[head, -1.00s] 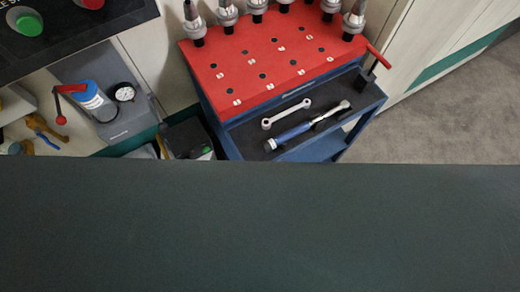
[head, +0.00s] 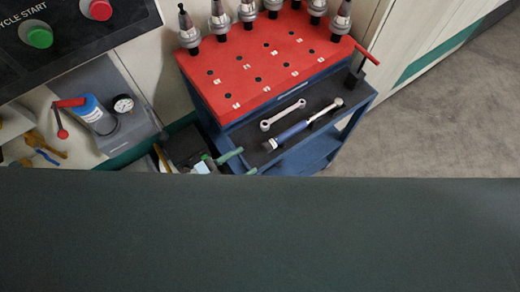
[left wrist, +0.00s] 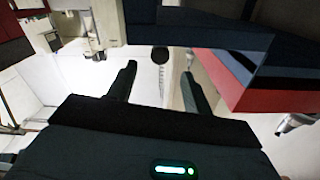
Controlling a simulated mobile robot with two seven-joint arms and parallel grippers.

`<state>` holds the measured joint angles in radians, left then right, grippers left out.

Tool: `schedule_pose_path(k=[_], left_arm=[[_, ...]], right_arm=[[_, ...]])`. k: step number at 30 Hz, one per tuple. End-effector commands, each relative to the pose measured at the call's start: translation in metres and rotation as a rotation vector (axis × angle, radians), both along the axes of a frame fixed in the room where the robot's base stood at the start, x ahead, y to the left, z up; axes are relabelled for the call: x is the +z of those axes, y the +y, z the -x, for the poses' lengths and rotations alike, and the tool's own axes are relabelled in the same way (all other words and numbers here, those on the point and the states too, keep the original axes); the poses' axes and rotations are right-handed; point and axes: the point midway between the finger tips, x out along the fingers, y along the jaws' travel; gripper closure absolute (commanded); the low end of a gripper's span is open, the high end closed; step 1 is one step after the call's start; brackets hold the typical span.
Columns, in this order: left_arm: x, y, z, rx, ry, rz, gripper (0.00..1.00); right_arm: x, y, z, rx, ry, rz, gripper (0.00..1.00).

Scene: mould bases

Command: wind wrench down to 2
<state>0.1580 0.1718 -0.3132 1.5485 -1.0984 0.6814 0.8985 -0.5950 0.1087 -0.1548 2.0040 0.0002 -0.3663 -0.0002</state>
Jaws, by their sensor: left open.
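The torque wrench (head: 292,132), with a blue handle and a silver head, lies on the dark front shelf of the blue cart. Its dark end with a pale band points to the lower left. Any scale marks on it are too small to read. My left gripper (head: 240,163) is open just left of that end, its two greenish fingers apart. In the left wrist view the open fingers (left wrist: 158,72) have a dark round thing and a thin striped strip beyond them; I cannot tell what these are. My right gripper is not in view.
A silver double-ended spanner (head: 283,115) lies beside the wrench. The cart's red top (head: 265,68) holds several tool holders at its back. A red-handled post (head: 359,68) stands at the shelf's right end. A dark surface (head: 260,235) fills the bottom of the head view.

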Motion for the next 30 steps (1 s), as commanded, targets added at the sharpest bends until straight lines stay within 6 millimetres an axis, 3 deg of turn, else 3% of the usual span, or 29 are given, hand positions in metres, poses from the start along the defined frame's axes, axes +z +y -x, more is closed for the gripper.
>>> schedule_pose_path(k=[12, 24, 30], left_arm=[[0.001, -0.046, -0.034, 0.002, -0.001, 0.002, 0.50], [0.001, -0.052, -0.038, 0.002, 0.000, 0.000, 0.50], [0.001, -0.051, -0.038, 0.002, -0.001, 0.001, 0.76]], right_arm=[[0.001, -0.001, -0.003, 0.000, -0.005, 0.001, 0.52], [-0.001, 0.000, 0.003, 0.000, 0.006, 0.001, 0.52], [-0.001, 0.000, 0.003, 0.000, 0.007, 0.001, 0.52]])
